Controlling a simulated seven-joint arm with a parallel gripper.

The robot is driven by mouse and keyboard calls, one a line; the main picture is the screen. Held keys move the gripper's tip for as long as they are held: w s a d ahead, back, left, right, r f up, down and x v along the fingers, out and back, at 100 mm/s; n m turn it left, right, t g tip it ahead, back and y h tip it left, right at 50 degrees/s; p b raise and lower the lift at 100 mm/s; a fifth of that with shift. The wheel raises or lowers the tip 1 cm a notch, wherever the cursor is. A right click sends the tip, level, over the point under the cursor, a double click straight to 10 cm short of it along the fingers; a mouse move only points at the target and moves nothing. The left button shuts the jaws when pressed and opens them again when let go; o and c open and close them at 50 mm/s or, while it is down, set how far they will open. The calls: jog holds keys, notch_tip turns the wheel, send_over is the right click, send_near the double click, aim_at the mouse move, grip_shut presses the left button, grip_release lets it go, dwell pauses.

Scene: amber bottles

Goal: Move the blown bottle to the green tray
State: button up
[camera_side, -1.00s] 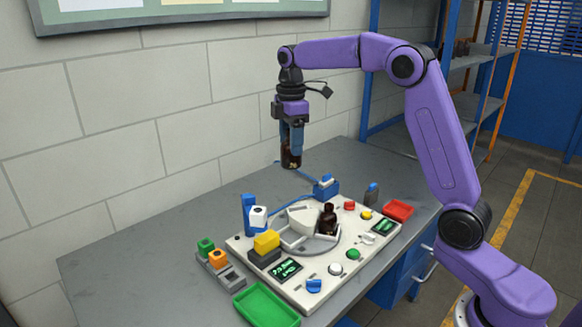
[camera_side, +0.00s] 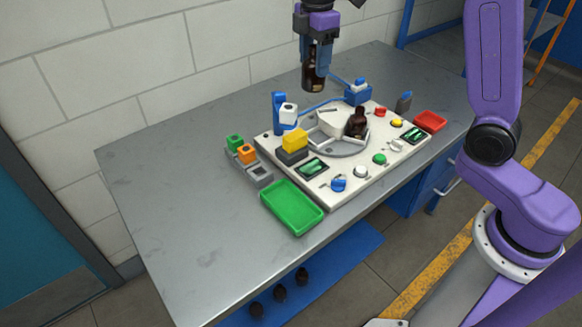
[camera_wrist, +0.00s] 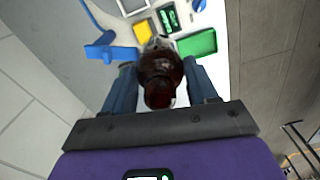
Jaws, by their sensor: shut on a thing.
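My gripper (camera_side: 313,70) is shut on a dark amber bottle (camera_side: 312,80), held upright in the air above the back of the table. In the wrist view the held bottle (camera_wrist: 160,78) sits between the two blue fingers (camera_wrist: 160,88). A second amber bottle (camera_side: 357,123) stands in the round turntable area of the white panel. The green tray (camera_side: 292,206) is empty at the panel's front left corner. It also shows in the wrist view (camera_wrist: 197,43). I cannot tell from the frames which bottle is the blown one.
The white panel (camera_side: 335,195) carries buttons, displays and a yellow block (camera_side: 295,140). A red tray (camera_side: 430,121) lies at its right end. A blue device (camera_side: 357,93) stands behind it. A grey rack (camera_side: 261,174) holds green and orange blocks.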

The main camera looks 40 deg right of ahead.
jog(key=s+a+f+n, duration=0.2)
jog(key=s+a+f, duration=0.3)
jog(key=s, duration=0.5)
jog(key=s+a+f+n, duration=0.2)
jog(key=s+f+n, duration=0.1)
jog(key=s+f, duration=0.6)
jog(key=shift+w+a+f, duration=0.95)
jog(key=shift+w+f, duration=0.95)
jog(key=shift+f, duration=0.05)
jog(key=shift+w+a+f, duration=0.9)
jog(key=shift+w+f, duration=0.95)
jog(key=shift+f, duration=0.1)
jog(key=shift+w+a+f, duration=0.95)
jog(key=shift+w+f, duration=0.95)
jog(key=shift+f, duration=0.05)
jog(key=shift+f, duration=0.15)
jog(key=o, duration=1.1)
